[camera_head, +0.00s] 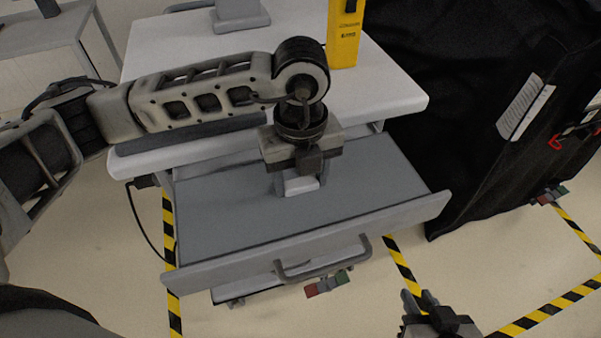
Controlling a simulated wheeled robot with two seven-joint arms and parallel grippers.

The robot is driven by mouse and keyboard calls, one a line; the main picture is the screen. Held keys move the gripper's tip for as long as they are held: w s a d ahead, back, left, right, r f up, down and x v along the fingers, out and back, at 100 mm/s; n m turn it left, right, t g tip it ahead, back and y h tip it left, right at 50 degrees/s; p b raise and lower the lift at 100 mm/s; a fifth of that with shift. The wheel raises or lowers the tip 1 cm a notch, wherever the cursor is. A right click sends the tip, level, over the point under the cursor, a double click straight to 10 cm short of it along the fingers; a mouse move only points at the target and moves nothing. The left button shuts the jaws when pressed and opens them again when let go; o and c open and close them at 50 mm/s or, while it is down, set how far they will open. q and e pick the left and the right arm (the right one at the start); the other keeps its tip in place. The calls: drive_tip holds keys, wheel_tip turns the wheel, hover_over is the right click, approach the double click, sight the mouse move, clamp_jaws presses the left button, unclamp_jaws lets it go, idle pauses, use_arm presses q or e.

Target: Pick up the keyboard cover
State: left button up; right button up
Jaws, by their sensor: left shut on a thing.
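The keyboard cover (225,205) looks to be the flat grey panel lying in the pulled-out drawer of the cart. A small pale block (300,185), which looks like a grip on the panel, stands near its middle. My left gripper (298,178) points down over the panel and is shut on this block; its fingertips are partly hidden by the gripper body. The panel appears to lie level inside the drawer. My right gripper (420,297) is low at the bottom edge, right of the drawer, empty with its fingers apart.
The drawer front (390,220) has a bar handle (325,260). The white cart top (385,90) is above, with a dark slab (190,134) and a yellow box (345,35). A black covered cart (440,120) stands right. Striped floor tape (540,312) marks open floor.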

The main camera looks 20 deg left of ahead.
use_arm(q)
drive_tip(key=shift+r, duration=0.15)
wheel_tip(320, 180, up, 8)
drive_tip(key=p, duration=0.5)
drive_tip(key=shift+r+p, duration=0.25)
drive_tip(key=shift+p, duration=0.1)
idle(1.5)
drive_tip(key=shift+r, duration=0.1)
idle(0.6)
